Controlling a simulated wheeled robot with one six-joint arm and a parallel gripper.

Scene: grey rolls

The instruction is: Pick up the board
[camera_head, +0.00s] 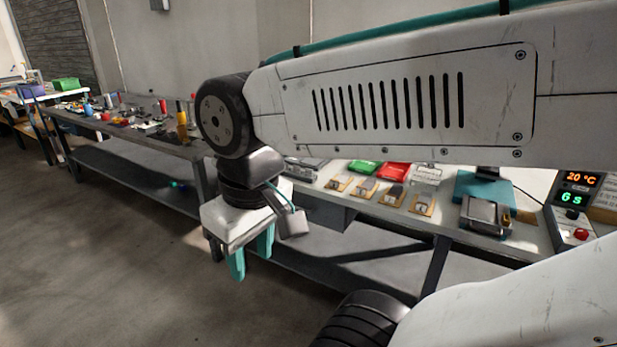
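Several small tan boards with grey parts on them lie in a row on the light workbench top. One board (337,184) is at the left of the row, two more boards (364,189) (393,195) are in the middle, and another board (422,205) is at the right. I cannot tell which one the task means. My gripper (251,254) has teal fingers pointing down with a gap between them. It is open and looks empty. It hangs in front of the bench, to the left of the boards and apart from them.
Behind the boards are a green bin (364,167) and a red bin (395,171). A teal fixture with a grey metal block (485,215) stands to the right, beside a control box with lit displays (573,200). A cluttered grey bench (130,125) is at left. Open floor lies in front.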

